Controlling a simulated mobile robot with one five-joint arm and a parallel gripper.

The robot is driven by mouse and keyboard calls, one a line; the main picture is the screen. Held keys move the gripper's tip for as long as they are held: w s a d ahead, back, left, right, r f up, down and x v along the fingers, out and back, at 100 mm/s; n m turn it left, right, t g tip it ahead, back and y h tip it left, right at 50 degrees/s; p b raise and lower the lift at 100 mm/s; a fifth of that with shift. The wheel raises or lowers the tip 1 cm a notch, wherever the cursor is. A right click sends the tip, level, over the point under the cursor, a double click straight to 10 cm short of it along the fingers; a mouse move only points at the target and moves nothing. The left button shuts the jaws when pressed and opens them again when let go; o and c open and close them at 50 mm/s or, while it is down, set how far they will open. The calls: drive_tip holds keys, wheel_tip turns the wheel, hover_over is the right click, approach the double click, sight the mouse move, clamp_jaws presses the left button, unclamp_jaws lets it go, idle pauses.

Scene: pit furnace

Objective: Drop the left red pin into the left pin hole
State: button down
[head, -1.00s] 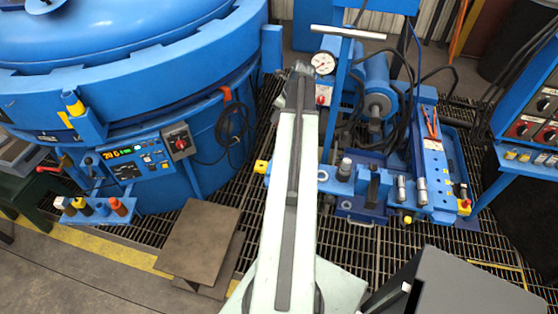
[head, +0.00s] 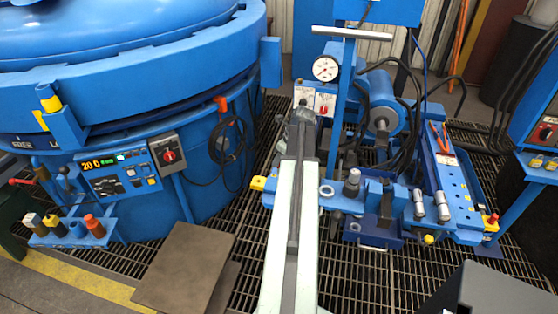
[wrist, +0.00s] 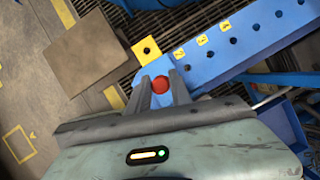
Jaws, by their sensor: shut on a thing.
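A red pin (wrist: 160,85) shows its round head between the fingers of my gripper (wrist: 160,92) in the wrist view. My gripper is shut on it, above or against the left end of a blue beam (wrist: 215,65). The pin's lower part is hidden. Several dark holes run along the beam beside yellow number labels (wrist: 201,40). A yellow block (wrist: 147,50) with a dark hole stands at the beam's end, just beyond the pin. It also shows in the head view (head: 258,183). My arm hides the pin in the head view.
A blue furnace (head: 130,80) with a control panel (head: 118,170) fills the left. A brown plate (head: 184,268) lies on the floor grating. A gauge (head: 326,68), a blue cylinder (head: 383,100) and black hoses stand behind the beam. A rail (head: 455,190) lies to the right.

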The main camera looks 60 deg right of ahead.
drive_tip(key=shift+f+b, duration=4.45)
drive_tip(key=shift+f, duration=0.3)
drive_tip(key=c, duration=1.1)
unclamp_jaws()
drive_tip(key=p+v, duration=0.7)
drive_tip(key=v, duration=0.1)
drive_tip(key=shift+f, duration=0.1)
